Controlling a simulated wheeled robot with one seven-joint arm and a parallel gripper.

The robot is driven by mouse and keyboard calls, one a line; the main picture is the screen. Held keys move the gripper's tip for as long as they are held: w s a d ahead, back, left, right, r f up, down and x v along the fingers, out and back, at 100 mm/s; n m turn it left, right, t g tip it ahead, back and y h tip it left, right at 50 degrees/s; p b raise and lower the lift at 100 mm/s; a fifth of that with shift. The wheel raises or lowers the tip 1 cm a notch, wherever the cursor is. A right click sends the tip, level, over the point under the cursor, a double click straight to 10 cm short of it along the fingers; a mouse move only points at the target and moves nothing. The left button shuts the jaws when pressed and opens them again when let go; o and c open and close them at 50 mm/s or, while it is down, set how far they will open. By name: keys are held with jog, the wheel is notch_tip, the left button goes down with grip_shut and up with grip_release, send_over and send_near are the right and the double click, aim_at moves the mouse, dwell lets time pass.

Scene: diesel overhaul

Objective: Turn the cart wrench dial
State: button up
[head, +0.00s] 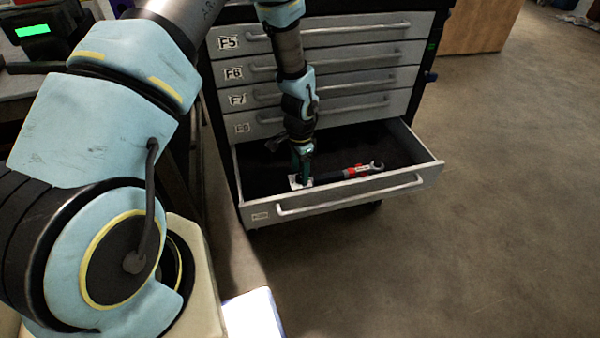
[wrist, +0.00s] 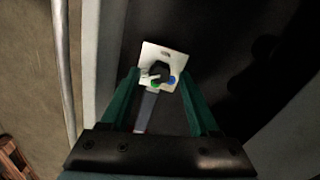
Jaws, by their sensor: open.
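The wrench (head: 358,170) lies in the open bottom drawer (head: 428,168) of the cart, with a red and black handle and an open metal jaw toward the right. At its left end is a white plate (head: 294,181). In the wrist view the white plate (wrist: 151,52) carries a dark dial (wrist: 160,70) with a green mark and a blue mark on its near side. My gripper (head: 303,170) points down into the drawer over the plate. In the wrist view its green fingers (wrist: 159,78) are open, one on each side of the dial. Whether they touch it I cannot tell.
Shut drawers with bar handles (head: 340,75) rise above the open one. The drawer's front wall and handle (head: 350,194) stand close to my gripper. Bare floor (head: 500,180) lies to the right.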

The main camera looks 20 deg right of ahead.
aim_at(299, 176)
notch_tip(299, 176, up, 10)
dwell(0.4)
jog(key=w+a+r+n+p, duration=0.3)
jog(key=a+r+n+p, duration=0.35)
jog(key=a+r, duration=1.05)
jog(key=s+a+r+n, duration=0.3)
jog(key=a+r+n, duration=0.1)
jog(key=a, duration=0.2)
jog(key=s+a+r+n+t+p, duration=0.1)
jog(key=s+a+r+n, duration=0.3)
jog(key=a, duration=0.3)
jog(key=shift+a+r+n+t, duration=0.2)
jog(key=shift+r+n+t, duration=0.1)
jog(key=shift+r+n, duration=0.4)
jog(key=shift+f, duration=0.1)
